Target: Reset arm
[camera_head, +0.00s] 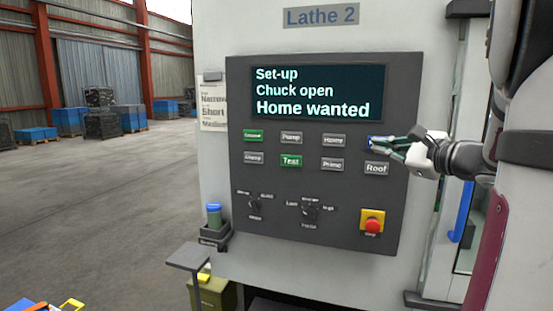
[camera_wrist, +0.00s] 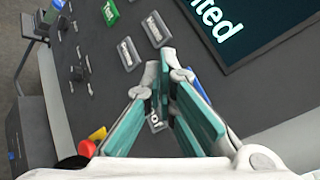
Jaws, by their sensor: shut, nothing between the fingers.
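The Lathe 2 control panel (camera_head: 320,190) carries a screen (camera_head: 319,93) reading "Set-up", "Chuck open", "Home wanted". My gripper (camera_head: 373,142) reaches in from the right, its fingertips in front of the blue button (camera_head: 377,138) at the right end of the upper row. The fingers hide most of that button and its label; I cannot tell whether they touch it. In the wrist view my gripper (camera_wrist: 166,68) is shut and empty, close to the panel. The blue button shows partly behind the fingers (camera_wrist: 194,78).
The Home button (camera_head: 334,141) is left of my fingers and the Roof button (camera_head: 376,168) just below. The Test button (camera_head: 291,161) is green. A red stop button (camera_head: 372,225) sits lower right. A blue door handle (camera_head: 461,211) is near my arm. Open floor (camera_head: 100,210) lies left.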

